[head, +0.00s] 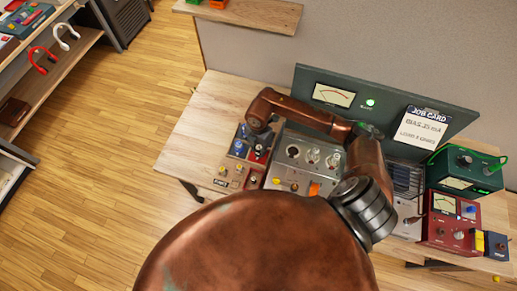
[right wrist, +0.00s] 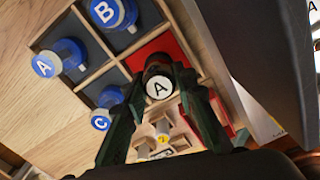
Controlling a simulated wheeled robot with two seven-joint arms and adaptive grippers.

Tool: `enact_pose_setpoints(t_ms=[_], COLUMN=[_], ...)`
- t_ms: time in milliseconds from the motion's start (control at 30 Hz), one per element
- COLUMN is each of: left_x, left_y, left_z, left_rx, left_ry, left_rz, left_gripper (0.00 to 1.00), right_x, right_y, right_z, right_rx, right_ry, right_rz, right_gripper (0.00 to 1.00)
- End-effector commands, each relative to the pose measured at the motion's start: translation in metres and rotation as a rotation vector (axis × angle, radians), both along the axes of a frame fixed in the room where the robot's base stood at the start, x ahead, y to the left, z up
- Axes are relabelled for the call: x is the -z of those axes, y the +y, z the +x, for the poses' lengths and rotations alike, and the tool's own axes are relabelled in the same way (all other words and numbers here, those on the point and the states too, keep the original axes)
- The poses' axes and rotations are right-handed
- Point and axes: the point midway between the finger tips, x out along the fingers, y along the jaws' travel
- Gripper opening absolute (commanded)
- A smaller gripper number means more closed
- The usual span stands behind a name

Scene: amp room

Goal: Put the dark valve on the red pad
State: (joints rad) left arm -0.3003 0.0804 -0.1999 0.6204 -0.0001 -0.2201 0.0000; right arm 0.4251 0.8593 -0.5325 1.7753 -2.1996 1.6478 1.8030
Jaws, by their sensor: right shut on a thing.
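The dark valve (right wrist: 158,88), with a white cap marked A, is between the fingertips of my right gripper (right wrist: 160,76). That gripper is shut on it. The red pad (right wrist: 150,52) is a square compartment of a wooden tray, right behind the valve in the right wrist view. The valve covers part of the pad, and I cannot tell whether it touches it. In the head view my right gripper (head: 257,133) is over the tray, and the red pad (head: 259,155) shows just below it. My left gripper is not in view.
Blue-capped valves (right wrist: 107,12) stand on the dark pads beside the red one. A grey amp chassis with glass tubes (head: 300,160) stands close to the right of the tray. A red meter box (head: 450,222) is farther right. The bench (head: 200,135) is bare at left.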

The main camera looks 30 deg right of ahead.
Motion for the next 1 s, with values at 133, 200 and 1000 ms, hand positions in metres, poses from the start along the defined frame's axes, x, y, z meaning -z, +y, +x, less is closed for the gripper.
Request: enact_pose_setpoints(t_ms=[133, 200, 1000], left_x=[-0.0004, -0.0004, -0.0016], left_y=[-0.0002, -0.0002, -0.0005], left_z=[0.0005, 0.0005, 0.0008], left_rx=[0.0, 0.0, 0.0], left_ry=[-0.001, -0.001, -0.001], left_rz=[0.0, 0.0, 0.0], left_gripper=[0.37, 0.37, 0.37], right_x=[0.0046, 0.0045, 0.0025], right_y=[-0.0002, -0.0002, 0.0], right_z=[0.0007, 0.0006, 0.0004], right_rx=[0.001, 0.0, 0.0], right_ry=[-0.002, -0.002, -0.002], right_rz=[0.0, 0.0, 0.0], right_gripper=[0.01, 0.01, 0.43])
